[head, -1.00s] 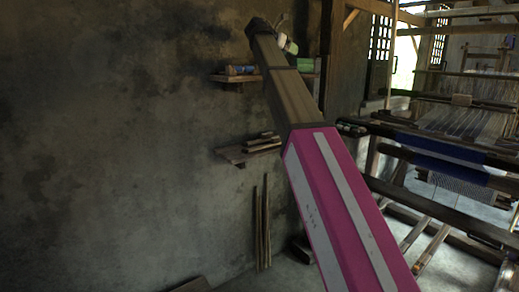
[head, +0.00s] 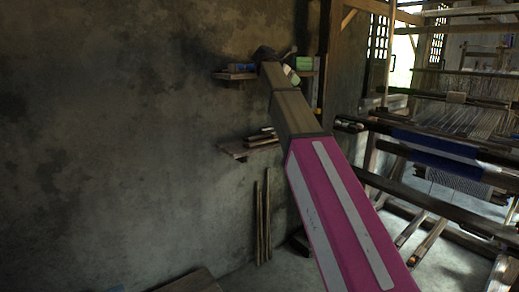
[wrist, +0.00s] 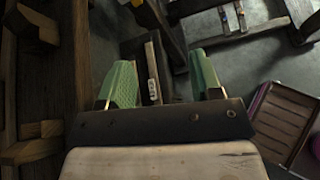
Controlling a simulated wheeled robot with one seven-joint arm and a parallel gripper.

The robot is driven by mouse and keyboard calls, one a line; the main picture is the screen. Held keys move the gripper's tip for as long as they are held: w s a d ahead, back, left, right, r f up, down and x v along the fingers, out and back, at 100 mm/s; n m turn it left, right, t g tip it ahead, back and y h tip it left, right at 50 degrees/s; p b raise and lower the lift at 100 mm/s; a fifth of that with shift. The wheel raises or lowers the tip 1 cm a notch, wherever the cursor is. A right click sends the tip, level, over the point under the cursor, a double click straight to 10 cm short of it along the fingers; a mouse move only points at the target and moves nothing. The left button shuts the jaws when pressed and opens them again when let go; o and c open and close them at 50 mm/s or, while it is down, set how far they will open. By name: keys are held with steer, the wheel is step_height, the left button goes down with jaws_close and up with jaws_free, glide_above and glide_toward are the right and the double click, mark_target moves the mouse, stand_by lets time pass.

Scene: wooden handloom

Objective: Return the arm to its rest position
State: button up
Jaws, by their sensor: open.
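My arm (head: 345,215), pink and white with a dark brown far section, reaches from the lower right up toward the wall shelves in the head view. My gripper is small and partly hidden at its far end there. In the wrist view my gripper (wrist: 163,82) shows two green fingers standing wide apart, with nothing held between them. Dark wooden beams and floor show beyond the fingers.
The wooden handloom (head: 440,165) with blue and pale cloth stands at the right. An upper shelf (head: 234,76) and a lower shelf (head: 247,147) stick out from the grey wall (head: 110,130). Thin poles (head: 263,220) lean below. The left side in front of the wall looks clear.

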steer(key=s+d+f+m+g+y, duration=0.1)
steer(key=s+d+f+m, duration=0.15)
steer(key=f, duration=1.05)
steer(key=s+d+f+m+g+y, duration=0.15)
steer(key=s+f+m, duration=0.25)
steer(key=f, duration=0.8)
steer(key=s+d+f+m+g+y, duration=0.1)
steer(key=s+f+m+y, duration=0.15)
steer(key=f, duration=1.05)
steer(key=s+d+f+m+g+y, duration=0.1)
steer(key=s+f+m+g+y, duration=0.2)
steer(key=s+f+m, duration=1)
steer(key=s+f+y, duration=0.1)
steer(key=s+f, duration=0.9)
steer(key=f, duration=0.3)
steer(key=shift+s+m+g, duration=0.25)
steer(key=shift+m+g, duration=0.05)
steer(key=shift+g, duration=0.05)
steer(key=shift+o, duration=0.5)
steer(key=shift+s+f, duration=0.3)
steer(key=shift+m, duration=0.3)
